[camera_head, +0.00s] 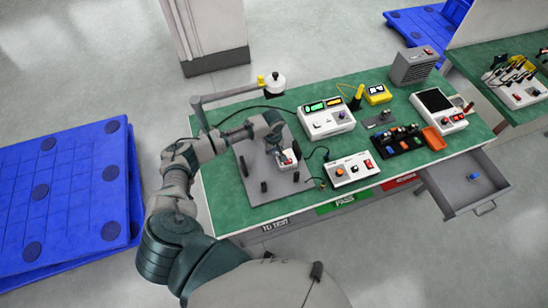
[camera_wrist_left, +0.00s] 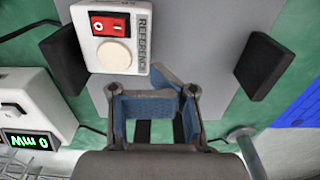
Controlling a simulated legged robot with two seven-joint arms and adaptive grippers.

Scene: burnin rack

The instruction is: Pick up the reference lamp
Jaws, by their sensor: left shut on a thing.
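The reference lamp (camera_head: 287,161) is a small white box with a red switch and a round pale lens, over the grey plate (camera_head: 257,181) at the left of the green bench. In the left wrist view the reference lamp (camera_wrist_left: 120,62) fills the upper left and its REFERENCE label is readable. My left gripper (camera_head: 281,147) reaches down to it from above and is shut on it. In the wrist view the blue-padded fingers of my left gripper (camera_wrist_left: 155,98) meet the lamp's near end; the exact contact is partly hidden. My right gripper is not in view.
Black posts (camera_head: 264,187) stand on the grey plate around the lamp. A white meter (camera_head: 327,122) with lit displays and a white switch box (camera_head: 351,171) stand to its right. An open drawer (camera_head: 464,188) juts out at the front right.

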